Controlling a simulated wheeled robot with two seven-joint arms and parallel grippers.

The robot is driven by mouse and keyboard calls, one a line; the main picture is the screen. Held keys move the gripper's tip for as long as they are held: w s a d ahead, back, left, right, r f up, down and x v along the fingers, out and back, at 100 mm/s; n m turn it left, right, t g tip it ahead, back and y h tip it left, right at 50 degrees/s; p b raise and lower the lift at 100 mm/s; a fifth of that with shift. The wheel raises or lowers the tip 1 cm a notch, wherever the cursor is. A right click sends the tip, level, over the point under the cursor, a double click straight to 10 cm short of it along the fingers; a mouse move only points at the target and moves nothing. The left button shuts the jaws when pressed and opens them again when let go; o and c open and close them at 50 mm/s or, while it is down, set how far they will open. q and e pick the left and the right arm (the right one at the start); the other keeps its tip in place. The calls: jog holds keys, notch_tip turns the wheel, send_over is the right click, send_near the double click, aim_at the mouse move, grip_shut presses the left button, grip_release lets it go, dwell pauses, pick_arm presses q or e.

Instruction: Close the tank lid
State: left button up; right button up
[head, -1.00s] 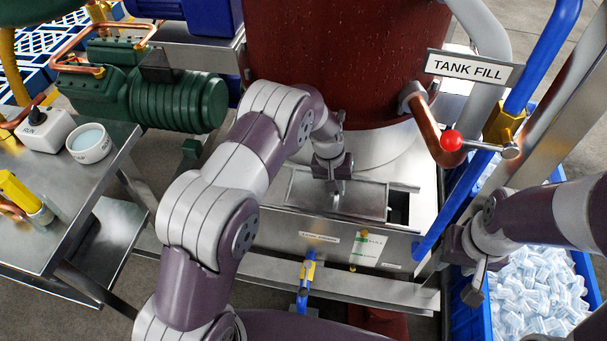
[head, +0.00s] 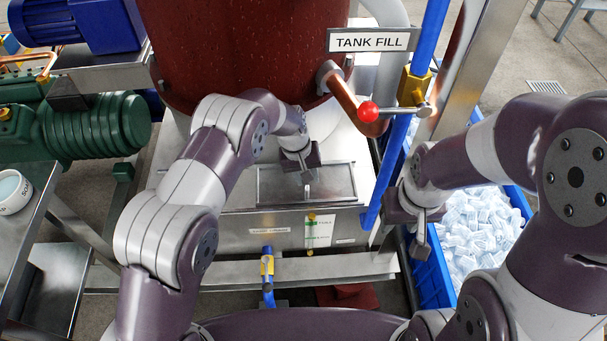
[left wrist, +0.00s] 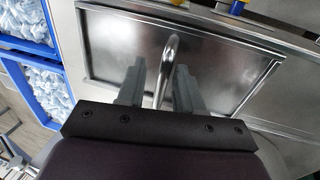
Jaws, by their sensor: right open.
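The flat metal tank lid (head: 330,183) lies in its frame on top of the steel tank (head: 240,232). No dark opening shows beside it. In the left wrist view the lid (left wrist: 215,65) fills its frame, and its curved bar handle (left wrist: 170,60) stands up from it. My left gripper (left wrist: 160,90) is over the lid with a finger on each side of the handle and small gaps visible, so it looks open around it. It also shows in the head view (head: 306,182). My right gripper (head: 420,235) is open and empty, right of the tank.
A blue crate (head: 432,278) of ice tubes stands at the right. The red-brown vessel (head: 240,45) stands behind the lid. A metal cart (head: 25,225) is at the left.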

aim_at(298, 191)
pick_arm(q)
jog(key=shift+a+r, duration=0.1)
jog(key=shift+r, duration=0.15)
jog(key=p+v, duration=0.2)
jog(key=v, duration=1)
jog(key=shift+r, duration=0.1)
